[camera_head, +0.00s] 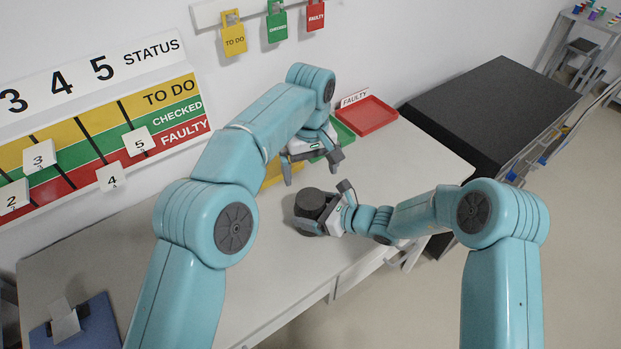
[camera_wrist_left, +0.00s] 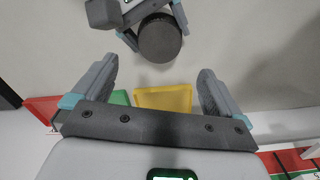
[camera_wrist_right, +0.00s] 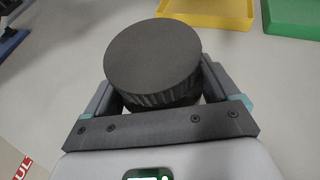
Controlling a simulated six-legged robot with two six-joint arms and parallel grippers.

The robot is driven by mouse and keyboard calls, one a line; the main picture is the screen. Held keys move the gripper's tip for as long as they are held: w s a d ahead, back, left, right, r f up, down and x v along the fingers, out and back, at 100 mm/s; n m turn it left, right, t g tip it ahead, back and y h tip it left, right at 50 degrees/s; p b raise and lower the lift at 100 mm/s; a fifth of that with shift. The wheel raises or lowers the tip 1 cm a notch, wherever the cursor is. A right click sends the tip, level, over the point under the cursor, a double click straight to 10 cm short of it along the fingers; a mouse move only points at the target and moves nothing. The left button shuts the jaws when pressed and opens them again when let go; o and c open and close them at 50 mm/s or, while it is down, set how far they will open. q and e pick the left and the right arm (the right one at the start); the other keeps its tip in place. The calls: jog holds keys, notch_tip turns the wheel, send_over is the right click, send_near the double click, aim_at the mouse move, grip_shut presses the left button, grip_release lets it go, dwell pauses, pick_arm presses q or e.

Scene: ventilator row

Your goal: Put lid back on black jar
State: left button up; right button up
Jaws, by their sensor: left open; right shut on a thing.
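A dark round jar (camera_head: 312,199) with a ridged lid (camera_wrist_right: 152,55) on top is held low at the table by my right gripper (camera_head: 322,210). In the right wrist view the lid's flat top faces the camera and a little of the dark body shows below it. The lid looks seated on the jar; the seam is mostly hidden. My left gripper (camera_head: 314,170) is open and empty, fingers pointing down, just behind the jar. In the left wrist view the jar (camera_wrist_left: 159,38) lies beyond the open fingers, apart from them.
Yellow (camera_wrist_left: 165,100), green (camera_head: 342,134) and red (camera_head: 367,116) trays line the wall side of the table (camera_head: 200,262). A blue clipboard (camera_head: 88,325) lies at the left. A black-topped cabinet (camera_head: 490,105) stands at right. The table's front is clear.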

pick_arm(q)
jog(key=shift+r, duration=1.5)
pick_arm(e)
jog(key=shift+s+f, duration=0.1)
jog(key=shift+f, duration=0.05)
jog(key=o, duration=1.8)
pick_arm(q)
jog(key=shift+f, duration=0.1)
jog(key=shift+f+b, duration=0.95)
jog(key=shift+b, duration=0.05)
pick_arm(e)
jog(key=v, duration=1.6)
jog(key=shift+d, duration=0.2)
